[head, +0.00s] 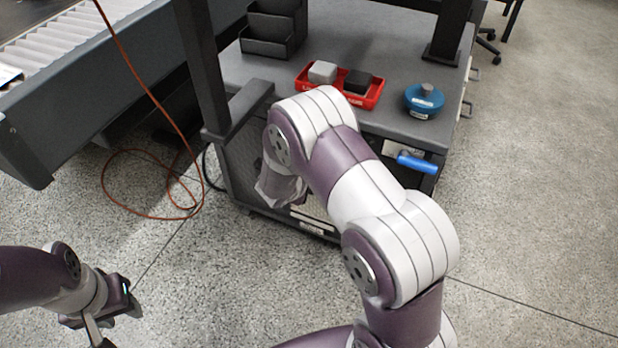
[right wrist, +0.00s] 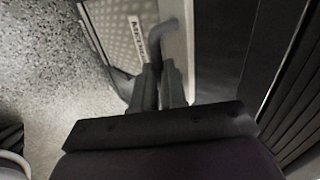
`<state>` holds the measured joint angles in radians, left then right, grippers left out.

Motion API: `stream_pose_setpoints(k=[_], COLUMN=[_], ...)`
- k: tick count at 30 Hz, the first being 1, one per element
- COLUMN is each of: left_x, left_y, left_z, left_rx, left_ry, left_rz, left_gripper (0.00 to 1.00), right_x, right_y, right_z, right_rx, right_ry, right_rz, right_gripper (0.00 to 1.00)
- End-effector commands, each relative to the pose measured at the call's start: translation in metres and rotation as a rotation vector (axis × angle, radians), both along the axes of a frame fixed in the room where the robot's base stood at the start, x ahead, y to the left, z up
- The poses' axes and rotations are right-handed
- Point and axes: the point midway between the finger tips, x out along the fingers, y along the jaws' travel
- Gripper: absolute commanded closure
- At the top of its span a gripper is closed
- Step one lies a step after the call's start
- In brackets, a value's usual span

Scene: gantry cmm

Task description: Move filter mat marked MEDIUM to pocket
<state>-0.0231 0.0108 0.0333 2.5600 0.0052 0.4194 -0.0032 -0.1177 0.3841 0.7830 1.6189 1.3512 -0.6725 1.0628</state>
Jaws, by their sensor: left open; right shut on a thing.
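My right gripper (right wrist: 160,72) is shut on a grey bent piece (right wrist: 168,38) in the right wrist view. I cannot tell whether this piece is the filter mat; no MEDIUM marking is readable on it. Behind it is a pale mesh panel (right wrist: 112,30) with a white label (right wrist: 138,38) whose letters seem to begin "ME"; the rest is unclear. In the head view my right forearm hides the fingertips, beside the cart's front side. My left gripper (head: 103,338) is open at the lower left, low over the floor and away from the cart. I cannot make out the pocket.
The grey cart (head: 385,122) carries a red tray (head: 340,92) with a light block (head: 322,72) and a dark block (head: 357,82), a blue round container (head: 424,100) and a black bin (head: 270,30). A blue handle (head: 416,163) juts out. An orange cable (head: 150,215) lies on the floor.

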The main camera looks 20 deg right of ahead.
Motion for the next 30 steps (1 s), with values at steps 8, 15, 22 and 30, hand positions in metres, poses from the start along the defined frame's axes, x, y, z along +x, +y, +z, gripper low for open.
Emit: stream_pose_setpoints(k=[8,15,22,30], left_x=[0.000,0.000,0.000,0.000], left_y=[0.000,0.000,0.000,0.000], left_z=[-0.007,-0.014,-0.020,-0.019], left_rx=[0.000,0.000,0.000,0.000], left_ry=[0.000,0.000,0.000,0.000], left_rz=[0.000,0.000,0.000,0.000], left_gripper=[0.59,0.59,0.59,0.59], right_x=[0.000,0.000,0.000,0.000], right_y=[0.000,0.000,0.000,0.000], right_z=[-0.008,-0.018,-0.026,-0.025], right_rx=[0.000,0.000,0.000,0.000], right_ry=[-0.001,-0.001,-0.001,-0.001], right_rz=[-0.001,-0.001,-0.001,-0.001], right_gripper=[1.00,1.00,1.00,0.79])
